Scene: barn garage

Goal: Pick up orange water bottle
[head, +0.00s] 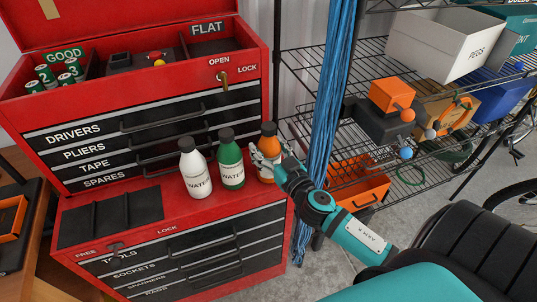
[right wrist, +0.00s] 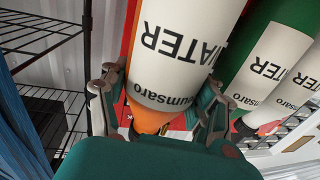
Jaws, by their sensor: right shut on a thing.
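The orange water bottle (head: 268,142) stands upright on the red tool chest's ledge, at the right end of a row of bottles. It has a dark cap and a white label. In the right wrist view the orange bottle (right wrist: 155,118) is between my fingers, its label reading upside down. My right gripper (head: 266,158) comes from the right and is shut on the orange bottle (right wrist: 158,95). My left gripper is not in view.
A green bottle (head: 230,160) stands close left of the orange one, with a white bottle (head: 194,168) beyond it. The red tool chest (head: 268,222) is below. Blue cables (head: 333,90) hang at the right, before a wire shelf (head: 440,160) with bins.

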